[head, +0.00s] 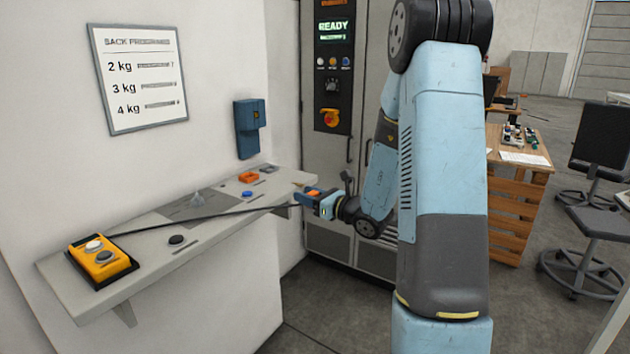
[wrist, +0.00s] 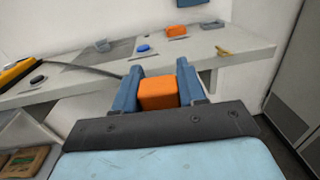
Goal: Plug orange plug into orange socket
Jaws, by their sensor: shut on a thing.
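My gripper (head: 318,198) is shut on the orange plug (wrist: 158,94), which sits between the two blue fingers in the wrist view. The plug shows as a small orange patch (head: 313,192) in the head view, off the shelf's right front edge. A dark cable (head: 200,218) runs from the yellow box (head: 101,260) toward the plug. An orange block-like piece (head: 248,177), probably the orange socket, sits at the back of the shelf. It also shows at the top of the wrist view (wrist: 192,3). The plug is apart from it; its opening is too small to make out.
The grey wall shelf (head: 140,262) holds a blue round piece (head: 247,194), a black round piece (head: 176,240) and a grey piece (head: 267,169). A yellow item (wrist: 222,51) lies near its right end. A control cabinet (head: 345,180) stands behind my gripper.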

